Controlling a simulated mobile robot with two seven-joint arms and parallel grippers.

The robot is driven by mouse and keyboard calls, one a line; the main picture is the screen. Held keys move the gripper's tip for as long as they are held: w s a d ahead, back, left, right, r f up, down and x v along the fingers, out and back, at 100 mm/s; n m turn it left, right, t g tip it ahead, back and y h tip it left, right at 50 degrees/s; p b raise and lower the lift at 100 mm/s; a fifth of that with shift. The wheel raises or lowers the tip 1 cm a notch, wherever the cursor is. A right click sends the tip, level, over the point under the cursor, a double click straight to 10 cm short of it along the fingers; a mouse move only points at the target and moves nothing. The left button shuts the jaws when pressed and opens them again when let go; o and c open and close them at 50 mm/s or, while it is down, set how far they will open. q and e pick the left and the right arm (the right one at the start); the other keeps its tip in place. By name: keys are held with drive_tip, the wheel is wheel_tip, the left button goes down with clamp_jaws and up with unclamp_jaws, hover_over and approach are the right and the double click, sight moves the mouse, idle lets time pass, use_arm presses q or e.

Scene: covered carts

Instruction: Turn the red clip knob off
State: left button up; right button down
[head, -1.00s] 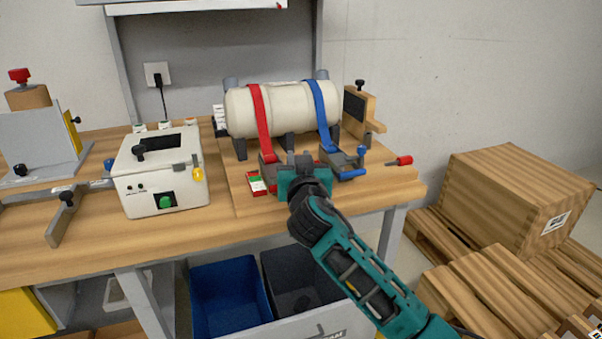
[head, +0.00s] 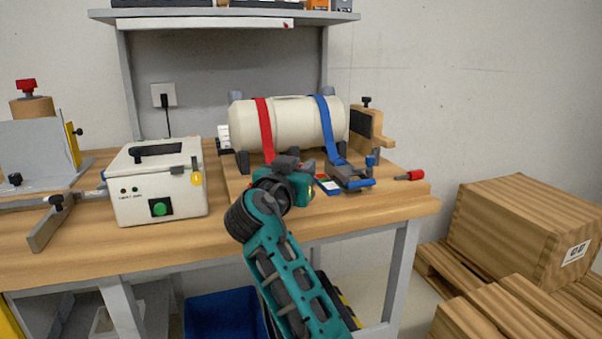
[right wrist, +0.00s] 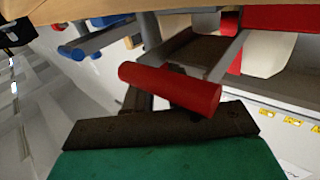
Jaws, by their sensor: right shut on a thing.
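The white cylinder (head: 300,122) lies on the bench with a red strap (head: 264,130) and a blue strap (head: 328,130) over it. The red clip at the lower end of the red strap is mostly hidden behind my right gripper (head: 292,172) in the head view. In the right wrist view the red clip knob (right wrist: 172,88) is a red bar on a grey lever (right wrist: 222,62), right at the dark finger pad (right wrist: 160,135). My right gripper is shut on the knob. My left gripper is not in view.
The blue clip (head: 350,176) is just right of my right gripper. A red-handled tool (head: 412,176) lies near the bench's right end. A white box with a green button (head: 160,200) stands left. Wooden crates (head: 520,225) stand right of the bench.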

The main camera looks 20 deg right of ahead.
drive_tip(key=c, duration=1)
unclamp_jaws()
drive_tip(key=b+v, duration=0.2)
drive_tip(key=v, duration=1.1)
drive_tip(key=shift+d, duration=0.1)
